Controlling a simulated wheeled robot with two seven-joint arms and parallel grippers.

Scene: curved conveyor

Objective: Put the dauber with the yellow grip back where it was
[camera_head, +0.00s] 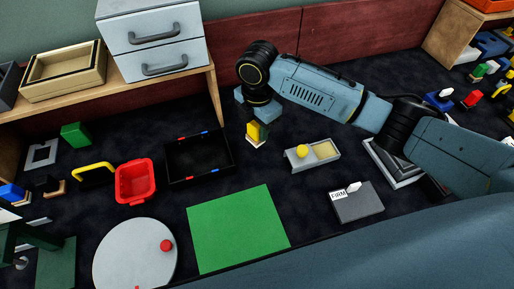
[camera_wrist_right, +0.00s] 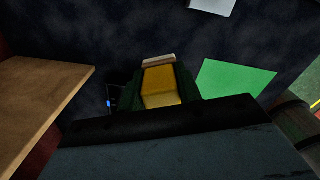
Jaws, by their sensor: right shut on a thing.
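The dauber with the yellow grip (camera_head: 254,131) is held in my right gripper (camera_head: 259,121), with its pale pad pointing down, between the black tray and the grey tray. In the right wrist view the yellow grip (camera_wrist_right: 159,84) sits between the two dark fingers of my right gripper (camera_wrist_right: 162,83), with a pale edge beyond it. I cannot tell whether the pad touches the dark surface. A grey tray (camera_head: 318,161) to the right holds a yellow knob and a pale yellow pad. My left gripper cannot be made out in the head view.
A black tray (camera_head: 229,170) lies just left of the dauber, with a red basket (camera_head: 136,196) further left. A green sheet (camera_head: 237,228) lies in front. A grey box marked FIRM (camera_head: 362,207) is at the right. A wooden shelf (camera_head: 190,86) with drawers stands behind left.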

